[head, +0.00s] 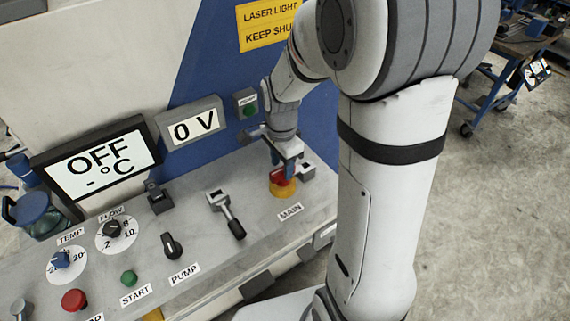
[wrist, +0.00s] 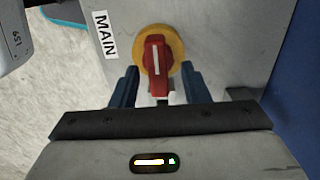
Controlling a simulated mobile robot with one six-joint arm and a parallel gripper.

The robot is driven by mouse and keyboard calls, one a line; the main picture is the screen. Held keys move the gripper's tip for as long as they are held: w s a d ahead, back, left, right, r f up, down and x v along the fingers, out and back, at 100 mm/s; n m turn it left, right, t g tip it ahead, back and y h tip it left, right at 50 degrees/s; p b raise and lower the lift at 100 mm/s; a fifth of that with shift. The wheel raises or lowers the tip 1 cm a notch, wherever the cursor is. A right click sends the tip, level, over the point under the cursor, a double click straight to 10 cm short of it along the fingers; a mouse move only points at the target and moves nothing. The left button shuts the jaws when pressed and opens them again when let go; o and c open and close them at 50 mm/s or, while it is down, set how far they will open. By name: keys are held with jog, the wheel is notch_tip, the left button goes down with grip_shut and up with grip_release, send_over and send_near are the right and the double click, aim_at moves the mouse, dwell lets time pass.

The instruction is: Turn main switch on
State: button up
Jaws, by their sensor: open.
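The main switch is a red rotary handle (wrist: 154,62) with a white line on a yellow round base (wrist: 176,42), beside the MAIN label (wrist: 105,33). In the head view the red handle (head: 280,177) sits at the right end of the control panel, partly hidden by my gripper (head: 285,165). In the wrist view my gripper (wrist: 160,85) is open, with one blue finger on each side of the handle's near end. I cannot tell whether the fingers touch it. The white line on the handle runs along the gripper's pointing direction in the wrist view.
The panel (head: 190,225) also carries a lever (head: 228,213), a black PUMP knob (head: 171,245), a green START button (head: 129,277) and a red button (head: 74,299). One display (head: 97,165) reads OFF, another (head: 192,126) reads 0 V. A blue and white wall rises behind.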

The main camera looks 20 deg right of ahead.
jog(key=shift+f, duration=0.8)
jog(key=shift+c, duration=0.5)
grip_shut()
